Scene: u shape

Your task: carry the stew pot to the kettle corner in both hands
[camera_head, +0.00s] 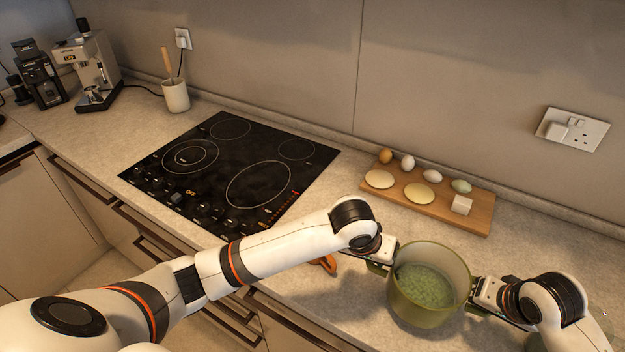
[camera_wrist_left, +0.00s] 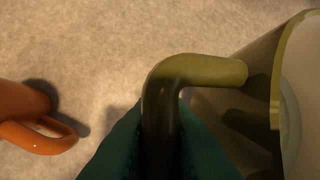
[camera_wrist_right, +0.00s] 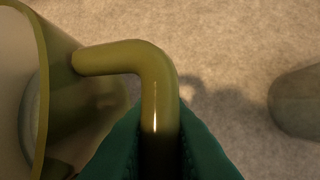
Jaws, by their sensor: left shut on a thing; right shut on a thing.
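The stew pot (camera_head: 429,311) is olive green with green contents, near the counter's front edge at the right in the head view. Its rim and side also show in the left wrist view (camera_wrist_left: 277,100) and the right wrist view (camera_wrist_right: 60,95). My left gripper (camera_head: 378,262) is shut on the pot's left handle (camera_wrist_left: 205,70). My right gripper (camera_head: 477,291) is shut on the right handle (camera_wrist_right: 125,58). The pot looks upright; I cannot tell whether its base touches the counter. No kettle is clearly recognisable in view.
A black cooktop (camera_head: 235,165) lies left of the pot. A wooden board (camera_head: 400,197) with eggs, discs and a white cube is behind it. An orange mug (camera_wrist_left: 30,115) stands left of the pot, mostly behind my left arm. A coffee machine (camera_head: 92,68) and utensil crock (camera_head: 176,96) stand far left.

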